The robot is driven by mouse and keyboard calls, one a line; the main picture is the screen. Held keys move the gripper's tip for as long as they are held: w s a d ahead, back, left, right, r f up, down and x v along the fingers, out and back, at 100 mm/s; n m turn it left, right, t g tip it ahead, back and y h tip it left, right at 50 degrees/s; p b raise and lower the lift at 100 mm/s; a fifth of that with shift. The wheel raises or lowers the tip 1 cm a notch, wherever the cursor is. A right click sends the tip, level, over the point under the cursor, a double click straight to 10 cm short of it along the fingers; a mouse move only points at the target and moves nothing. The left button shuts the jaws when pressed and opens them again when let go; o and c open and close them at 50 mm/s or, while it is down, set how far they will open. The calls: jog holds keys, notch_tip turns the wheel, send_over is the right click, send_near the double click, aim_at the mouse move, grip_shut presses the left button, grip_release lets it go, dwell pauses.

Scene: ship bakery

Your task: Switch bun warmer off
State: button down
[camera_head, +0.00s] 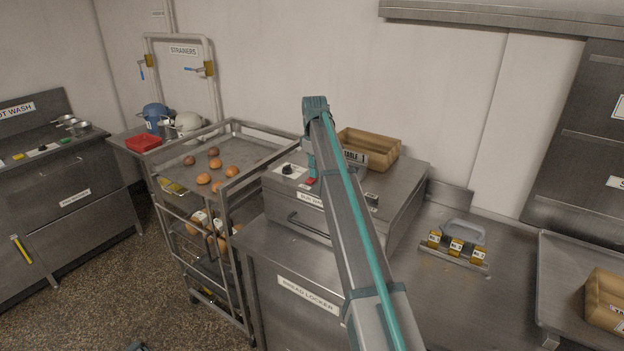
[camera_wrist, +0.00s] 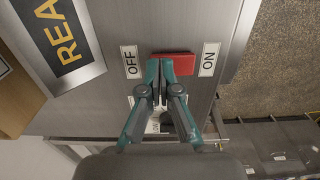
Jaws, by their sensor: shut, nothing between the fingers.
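The bun warmer (camera_head: 395,205) is a steel box on the counter, its front label partly hidden by my arm. Its red switch (camera_head: 311,181) sits on the top panel near a black knob (camera_head: 288,170). In the wrist view the red switch (camera_wrist: 178,56) lies between an OFF label (camera_wrist: 131,62) and an ON label (camera_wrist: 209,59). My gripper (camera_wrist: 160,68) is shut and empty, its fingertips over the OFF-side part of the switch and hiding some of it. I cannot tell whether they touch it or which side is pressed down.
A wooden crate (camera_head: 385,147) stands on the back of the warmer. A rack trolley (camera_head: 258,150) with buns stands to the left. A grey-handled holder with yellow labelled blocks (camera_head: 456,247) lies on the counter to the right. Bare counter lies around it.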

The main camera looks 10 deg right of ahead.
jog(key=shift+r+p, duration=1.8)
jog(key=shift+r, duration=1.65)
